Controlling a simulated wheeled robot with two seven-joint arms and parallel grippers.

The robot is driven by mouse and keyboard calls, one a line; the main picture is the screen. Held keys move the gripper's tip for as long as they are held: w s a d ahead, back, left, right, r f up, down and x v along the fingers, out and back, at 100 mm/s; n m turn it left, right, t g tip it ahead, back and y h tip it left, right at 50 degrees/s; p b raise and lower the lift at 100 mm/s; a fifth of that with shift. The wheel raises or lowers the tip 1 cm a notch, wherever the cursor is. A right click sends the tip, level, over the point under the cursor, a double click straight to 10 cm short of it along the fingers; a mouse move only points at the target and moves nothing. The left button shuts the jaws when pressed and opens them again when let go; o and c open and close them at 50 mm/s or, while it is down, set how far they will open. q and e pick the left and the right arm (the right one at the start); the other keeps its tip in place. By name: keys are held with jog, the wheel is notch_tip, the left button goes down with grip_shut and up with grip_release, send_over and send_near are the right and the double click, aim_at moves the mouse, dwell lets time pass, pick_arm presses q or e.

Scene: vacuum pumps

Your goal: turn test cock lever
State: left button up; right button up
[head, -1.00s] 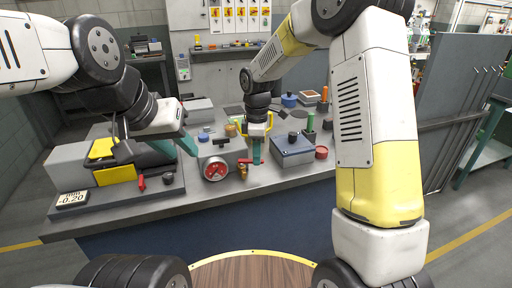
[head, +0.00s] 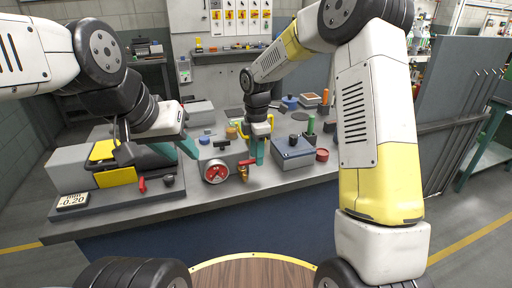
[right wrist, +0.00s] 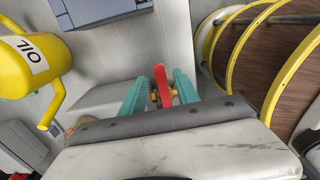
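The test cock is a small brass fitting (head: 243,173) with a red lever (head: 247,162), at the bench's front edge to the right of a red-faced gauge (head: 215,171). My right gripper (head: 257,152) points down just right of and behind the lever in the head view. In the right wrist view the red lever (right wrist: 162,84) stands between my two teal fingers, with brass showing on both sides and small gaps to the fingers. My left gripper (head: 157,147) is spread wide and empty, left of the gauge.
A yellow can marked OIL (right wrist: 35,62) is left of the fingers in the right wrist view. A blue-grey box (head: 293,150) and red round part (head: 321,154) are right of my right gripper. A pump with a yellow panel (head: 112,170) and a display (head: 73,200) are at left.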

notch_tip(320, 180, up, 8)
dwell(0.6)
jog(key=s+d+r+m+t, duration=0.3)
jog(key=s+d+r+m, duration=0.5)
jog(key=s+r+m, duration=0.3)
jog(key=s+d+f+m+t+y, duration=0.1)
jog(key=s+d+m, duration=0.4)
jog(key=s+m, duration=0.5)
jog(key=shift+s+t+y, duration=0.6)
jog(key=shift+s+t, duration=0.5)
jog(key=shift+s, duration=1.05)
